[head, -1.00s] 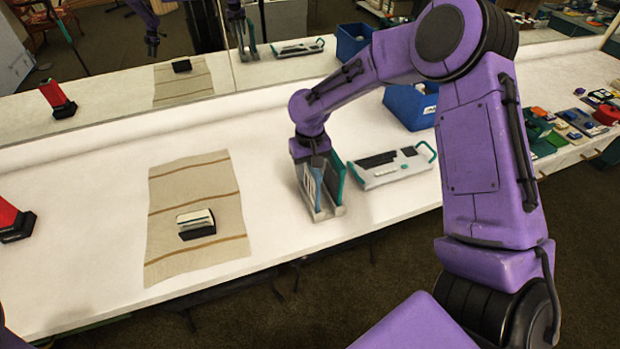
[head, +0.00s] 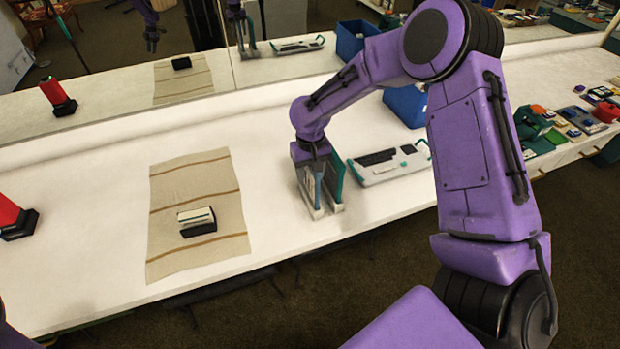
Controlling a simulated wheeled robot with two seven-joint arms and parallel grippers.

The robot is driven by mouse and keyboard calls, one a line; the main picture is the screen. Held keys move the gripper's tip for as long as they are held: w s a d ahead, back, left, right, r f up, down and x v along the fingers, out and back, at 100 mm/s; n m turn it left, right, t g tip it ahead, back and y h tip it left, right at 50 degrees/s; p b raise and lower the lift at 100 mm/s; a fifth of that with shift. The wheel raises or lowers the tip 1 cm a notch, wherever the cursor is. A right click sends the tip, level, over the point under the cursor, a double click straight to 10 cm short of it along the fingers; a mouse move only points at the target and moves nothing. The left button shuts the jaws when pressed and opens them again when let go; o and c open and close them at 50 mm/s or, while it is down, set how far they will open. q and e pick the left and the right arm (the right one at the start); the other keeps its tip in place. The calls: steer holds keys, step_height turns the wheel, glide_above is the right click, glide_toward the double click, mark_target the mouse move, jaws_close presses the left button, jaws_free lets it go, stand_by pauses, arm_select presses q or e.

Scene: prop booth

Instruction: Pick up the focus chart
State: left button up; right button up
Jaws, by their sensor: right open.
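I cannot tell for certain which thing is the focus chart. A flat pale board (head: 408,161) with dark blocks on its face and a teal handle lies on the white table in the head view. My right gripper (head: 328,207) points down just left of this board, its grey and teal fingers apart, low over the table. I see nothing clearly held between them. A small white-faced block with a black base (head: 197,221) sits on a striped beige cloth (head: 190,184), further left of the gripper. My left gripper is out of direct view.
A red prop with a black base (head: 17,222) stands at the left edge. A blue bin (head: 405,104) stands behind the board. Several small coloured items (head: 570,125) crowd the far right. A mirror runs along the back. The table between cloth and right gripper is clear.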

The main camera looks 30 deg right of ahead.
jaws_close()
